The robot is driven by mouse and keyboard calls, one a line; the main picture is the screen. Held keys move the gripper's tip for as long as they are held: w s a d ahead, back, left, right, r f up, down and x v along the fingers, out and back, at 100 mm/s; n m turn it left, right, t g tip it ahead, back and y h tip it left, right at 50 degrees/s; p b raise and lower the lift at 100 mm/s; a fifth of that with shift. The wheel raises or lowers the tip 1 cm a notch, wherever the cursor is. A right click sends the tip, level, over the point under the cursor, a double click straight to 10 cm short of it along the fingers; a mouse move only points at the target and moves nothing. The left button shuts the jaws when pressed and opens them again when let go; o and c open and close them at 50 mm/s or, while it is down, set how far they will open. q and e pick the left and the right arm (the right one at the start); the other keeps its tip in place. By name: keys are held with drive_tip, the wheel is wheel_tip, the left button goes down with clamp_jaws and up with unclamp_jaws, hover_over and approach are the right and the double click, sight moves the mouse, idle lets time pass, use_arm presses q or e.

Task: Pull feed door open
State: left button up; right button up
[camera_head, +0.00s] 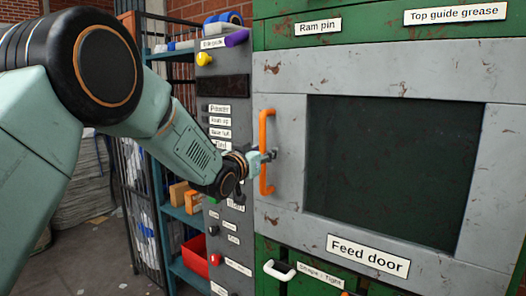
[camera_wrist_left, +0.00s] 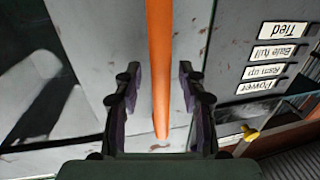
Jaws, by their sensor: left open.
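The feed door (camera_head: 330,246) is a worn grey frame around a dark panel, labelled "Feed door", on a green machine. It looks closed. Its orange vertical handle (camera_head: 263,180) is on the door's left side. My left gripper (camera_head: 268,156) is at the middle of this handle. In the left wrist view the orange handle (camera_wrist_left: 160,70) runs between the two open fingers of my left gripper (camera_wrist_left: 160,108), with gaps on both sides. My right gripper is in neither view.
A grey control panel (camera_head: 221,85) with labels, a yellow knob (camera_head: 204,59) and a purple part stands left of the door. Blue shelves with a red bin (camera_head: 195,256) are behind it. A white handle (camera_head: 279,270) is below the door.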

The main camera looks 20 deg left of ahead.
use_arm(q)
drive_tip(key=shift+d+r, duration=0.25)
drive_tip(key=shift+w+a+f, duration=0.15)
drive_tip(key=shift+a, duration=0.3)
drive_tip(key=shift+w+f, duration=0.1)
drive_tip(key=shift+w, duration=0.05)
drive_tip(key=shift+c, duration=0.6)
drive_tip(key=shift+d, duration=0.15)
drive_tip(key=shift+c, duration=0.7)
drive_tip(key=shift+d, duration=0.25)
drive_tip(key=c, duration=0.3)
drive_tip(key=shift+s+a+r, duration=0.2)
drive_tip(key=shift+a, duration=0.1)
clamp_jaws()
drive_tip(key=shift+w+d, duration=0.1)
drive_tip(key=shift+d, duration=0.05)
drive_tip(key=shift+f, duration=0.1)
